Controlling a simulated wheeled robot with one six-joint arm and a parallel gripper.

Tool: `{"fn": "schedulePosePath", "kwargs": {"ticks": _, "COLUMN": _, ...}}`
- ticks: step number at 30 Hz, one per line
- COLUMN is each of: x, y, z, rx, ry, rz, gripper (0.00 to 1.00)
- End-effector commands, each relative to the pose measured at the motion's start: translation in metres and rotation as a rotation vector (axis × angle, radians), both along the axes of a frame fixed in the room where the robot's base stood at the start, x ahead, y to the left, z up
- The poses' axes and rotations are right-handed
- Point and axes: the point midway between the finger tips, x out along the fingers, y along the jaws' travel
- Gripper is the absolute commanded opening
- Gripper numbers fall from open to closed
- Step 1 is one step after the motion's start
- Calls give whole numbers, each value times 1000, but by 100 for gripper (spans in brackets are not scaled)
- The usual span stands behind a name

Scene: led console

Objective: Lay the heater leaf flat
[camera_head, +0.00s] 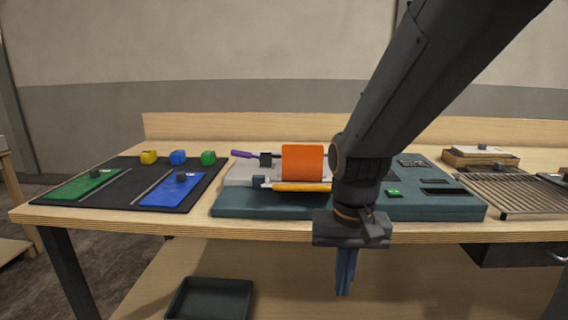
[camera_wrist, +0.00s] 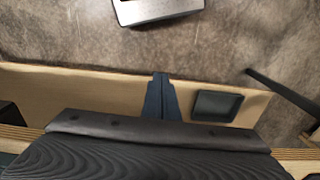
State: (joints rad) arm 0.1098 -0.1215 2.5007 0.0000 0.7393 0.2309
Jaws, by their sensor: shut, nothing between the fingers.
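An orange panel (camera_head: 302,163), which looks to be the heater leaf, stands raised on the teal console base (camera_head: 300,207) near the middle of the bench. My arm hides part of the base to its right. My gripper (camera_head: 344,291) points down in front of the bench's front edge, right of the orange panel and lower than it. Its blue fingers are together and empty. In the wrist view the fingers (camera_wrist: 160,78) also show closed, over the lower shelf and floor. The orange panel is not in the wrist view.
An orange-yellow bar (camera_head: 300,187) lies before the panel, and a purple-handled tool (camera_head: 243,154) behind it. A black mat (camera_head: 128,170) with green and blue plates is at left. A wire rack (camera_head: 512,190) is at right. A dark tray (camera_head: 210,299) sits on the lower shelf.

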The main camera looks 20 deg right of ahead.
Motion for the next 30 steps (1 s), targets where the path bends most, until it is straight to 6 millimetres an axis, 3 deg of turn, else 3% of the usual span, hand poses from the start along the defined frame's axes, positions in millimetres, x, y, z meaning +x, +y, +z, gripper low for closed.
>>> {"fn": "schedulePosePath", "kwargs": {"ticks": 1, "x": 8, "y": 2, "z": 27, "rx": -2, "ry": -15, "rz": -77, "gripper": 0}}
{"fn": "schedulePosePath", "kwargs": {"ticks": 12, "x": 72, "y": 27, "z": 195, "rx": 35, "ry": -119, "rz": -894, "gripper": 0}}
{"fn": "schedulePosePath", "kwargs": {"ticks": 18, "x": 96, "y": 40, "z": 269, "rx": 83, "ry": -164, "rz": -1280, "gripper": 0}}
{"fn": "schedulePosePath", "kwargs": {"ticks": 24, "x": 107, "y": 46, "z": 306, "rx": 119, "ry": -184, "rz": -1492, "gripper": 0}}
{"fn": "schedulePosePath", "kwargs": {"ticks": 30, "x": 112, "y": 47, "z": 301, "rx": 125, "ry": -186, "rz": -1538, "gripper": 0}}
